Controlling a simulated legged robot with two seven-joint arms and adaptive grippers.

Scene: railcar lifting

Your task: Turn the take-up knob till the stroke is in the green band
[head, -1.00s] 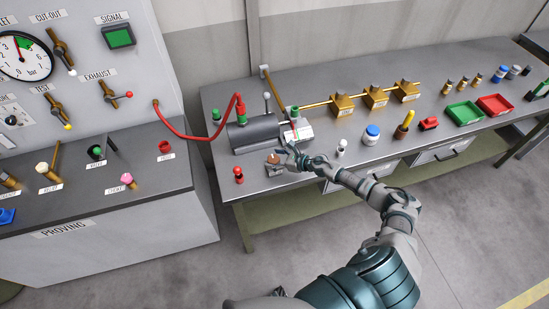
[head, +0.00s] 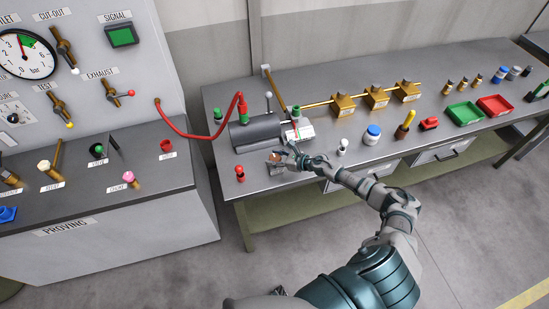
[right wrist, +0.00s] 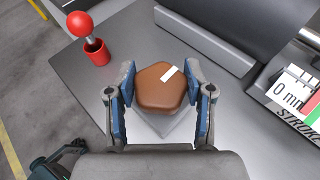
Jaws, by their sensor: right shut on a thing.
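The take-up knob is a brown, rounded knob with a white mark on top; it shows large in the right wrist view (right wrist: 158,88) and small in the head view (head: 275,156). My right gripper (right wrist: 162,100) has its two blue-padded fingers on either side of the knob and is shut on it. It also shows in the head view (head: 283,155). The stroke scale (right wrist: 298,95) is white, with "0 mm" and "STROKE" partly cut off at the right wrist view's edge. In the head view the scale (head: 298,132) is too small to read.
A grey cylinder (head: 254,134) stands just behind the knob, with a red hose (head: 192,138) running to the proving panel. A red-knobbed pin (right wrist: 80,26) stands in a red socket to the left. Brass blocks (head: 375,97) and trays (head: 464,112) lie farther right.

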